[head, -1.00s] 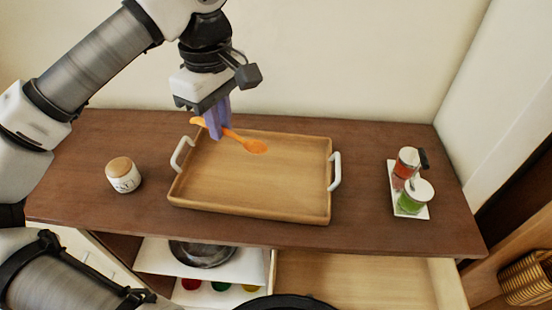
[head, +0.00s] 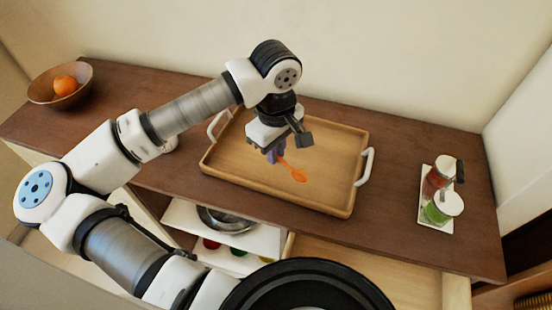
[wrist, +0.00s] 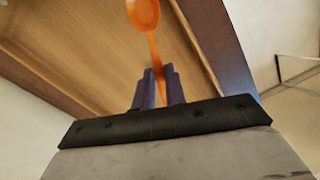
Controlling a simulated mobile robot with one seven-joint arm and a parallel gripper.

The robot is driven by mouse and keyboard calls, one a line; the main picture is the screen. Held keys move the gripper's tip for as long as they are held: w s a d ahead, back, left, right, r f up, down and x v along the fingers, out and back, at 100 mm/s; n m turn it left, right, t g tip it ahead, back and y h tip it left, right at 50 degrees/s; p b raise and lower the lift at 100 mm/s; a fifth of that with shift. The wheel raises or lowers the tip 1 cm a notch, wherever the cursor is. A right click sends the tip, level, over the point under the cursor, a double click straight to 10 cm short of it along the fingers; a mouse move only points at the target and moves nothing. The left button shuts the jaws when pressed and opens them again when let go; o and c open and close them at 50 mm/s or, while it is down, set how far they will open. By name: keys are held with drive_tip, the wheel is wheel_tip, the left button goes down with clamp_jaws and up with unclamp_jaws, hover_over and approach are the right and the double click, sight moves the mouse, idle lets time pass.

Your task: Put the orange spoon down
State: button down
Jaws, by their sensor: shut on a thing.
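The orange spoon (head: 297,174) is held in my gripper (head: 274,156), with its bowl end pointing to the lower right in the head view. The spoon is over the wooden tray (head: 333,205), inside its outline. In the wrist view the spoon (wrist: 146,17) runs up from between the two purple fingers of my gripper (wrist: 158,85), which are shut on its handle. I cannot tell whether the spoon touches the tray floor. The tray has white handles and holds nothing else that I can see.
A cruet set (head: 440,194) on a white holder stands right of the tray. A bowl (head: 45,94) with an orange (head: 65,86) stands at the far left. A drawer (head: 375,272) is open below the brown top. My arm hides most of a jar left of the tray.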

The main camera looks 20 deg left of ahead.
sight(276, 174)
wheel_tip(276, 174, down, 5)
drive_tip(key=shift+r+p, duration=0.15)
drive_tip(key=shift+p, duration=0.3)
drive_tip(key=shift+f, duration=0.25)
drive_tip(key=shift+f+b, duration=0.2)
drive_tip(key=shift+b, duration=0.2)
drive_tip(key=c, duration=1.5)
unclamp_jaws()
drive_tip(key=shift+r, duration=0.1)
drive_tip(key=shift+o, duration=0.2)
drive_tip(key=shift+r+p, duration=0.25)
drive_tip(key=shift+p, duration=0.25)
wheel_tip(276, 174, up, 12)
drive_tip(key=shift+f+b, duration=0.1)
drive_tip(key=shift+b, duration=1.15)
